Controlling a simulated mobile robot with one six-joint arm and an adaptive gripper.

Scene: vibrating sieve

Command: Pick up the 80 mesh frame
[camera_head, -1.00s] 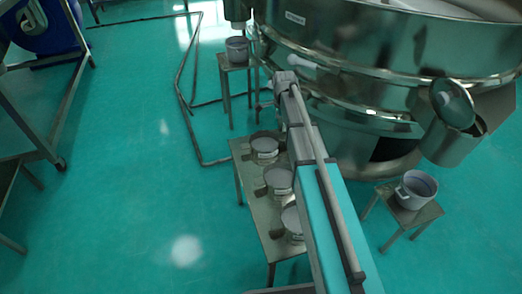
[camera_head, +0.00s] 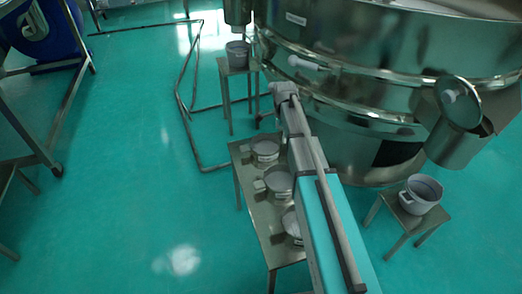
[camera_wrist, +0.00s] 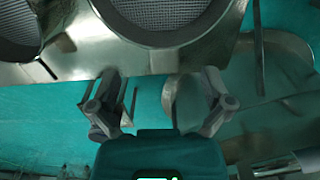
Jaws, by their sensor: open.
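Several round mesh frames with short handles sit in a row on a narrow metal table (camera_head: 248,205): a far one (camera_head: 265,149), a middle one (camera_head: 279,183) and a near one (camera_head: 291,222) partly hidden by my arm. Their labels are too small to read, so I cannot tell which is the 80 mesh frame. In the wrist view, one round mesh frame (camera_wrist: 160,14) is cut off at the top centre, and another (camera_wrist: 15,25) at the upper left. My gripper (camera_wrist: 159,88) is open and empty, its fingers apart below the centre frame in the picture.
The large steel vibrating sieve (camera_head: 345,85) stands close right of the table. A pot (camera_head: 422,194) stands on a stool at the right, another (camera_head: 237,53) on a stool at the back. A floor rail (camera_head: 190,125) lies behind.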

